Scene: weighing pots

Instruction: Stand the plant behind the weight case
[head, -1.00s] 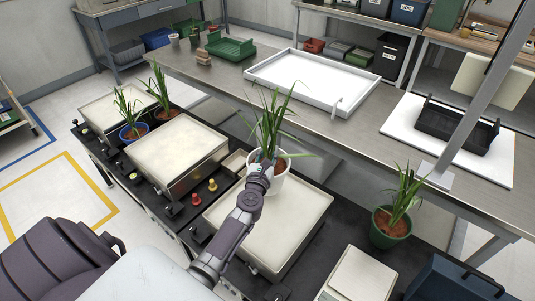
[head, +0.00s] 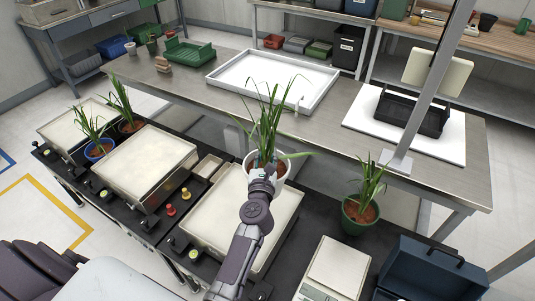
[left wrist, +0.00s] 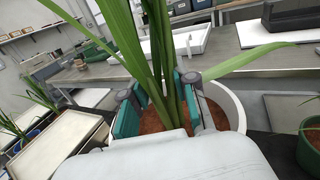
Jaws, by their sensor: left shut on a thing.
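A plant with long green leaves in a white pot (head: 281,172) is at the far edge of the front-right scale in the head view. My left gripper (head: 263,172) is shut on it; in the left wrist view the teal finger pads (left wrist: 160,108) close around the leaf stems above the brown soil. The pot's underside is hidden, so I cannot tell whether it touches anything. The blue weight case (head: 428,268), with a dark handle, stands at the lower right of the black bench. My right gripper is not in view.
A plant in a green pot (head: 360,214) stands on the bench just beyond the case's left end. A small scale (head: 335,268) is left of the case. Two plants (head: 98,149) (head: 131,127) stand by the left scales. A metal table (head: 330,130) runs behind the bench.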

